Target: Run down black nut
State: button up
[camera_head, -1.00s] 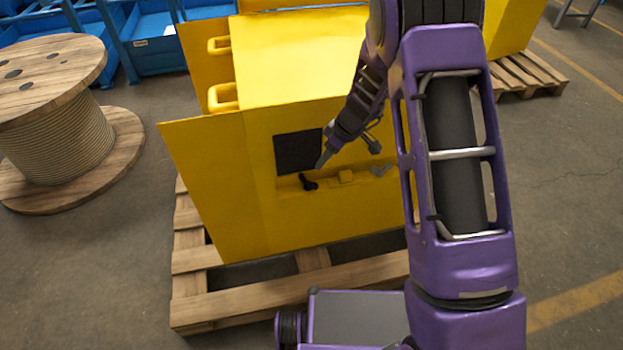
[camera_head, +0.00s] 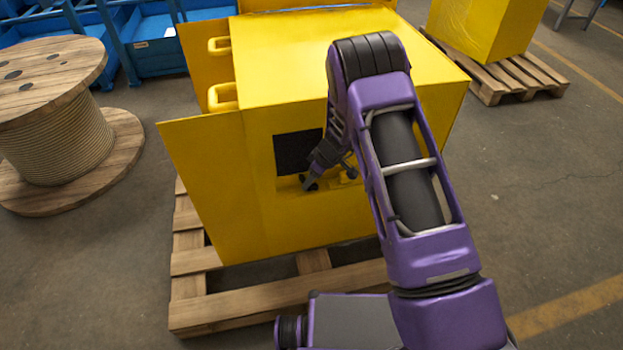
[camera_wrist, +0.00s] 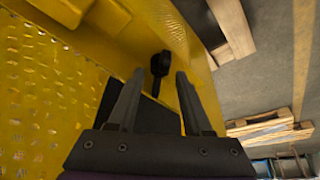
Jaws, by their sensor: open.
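The black nut (camera_wrist: 157,64) shows in the wrist view as a dark, narrow part with a rounded end, against the yellow ledge of the machine. My gripper (camera_wrist: 161,76) is open, and its two fingertips lie either side of the nut in that view. Whether they reach around it or stop just short, I cannot tell. In the head view my gripper (camera_head: 309,184) is at the yellow housing's front ledge, below the dark opening, and largely covers the nut there.
The yellow housing (camera_head: 215,190) stands on a wooden pallet (camera_head: 230,308). Its dark rectangular opening (camera_head: 291,153) is just above my gripper. A wooden cable spool (camera_head: 60,145) is at left. Another yellow box (camera_head: 480,30) on a pallet is at back right. Floor at right is clear.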

grip_shut()
jog(key=shift+m, duration=0.3)
jog(key=shift+m+t+b, duration=0.5)
jog(key=shift+m+b, duration=0.1)
jog(key=shift+m, duration=0.3)
jog(key=m, duration=0.1)
jog(key=m+h, duration=0.1)
jog(key=m, duration=0.1)
jog(key=shift+s+a+r+t+h, duration=0.2)
jog(key=shift+a+t+h, duration=0.1)
jog(key=shift+t, duration=0.1)
jog(key=m+p, duration=0.2)
jog(key=m+h+p, duration=0.1)
jog(key=m+p, duration=0.1)
jog(key=shift+a+r+m+t+h, duration=0.1)
jog(key=shift+a+m+t+h, duration=0.1)
jog(key=shift+m+t+h, duration=0.1)
jog(key=shift+m+h+p, duration=0.5)
jog(key=shift+m+p, duration=0.9)
jog(key=shift+m, duration=0.1)
jog(key=shift+f, duration=0.2)
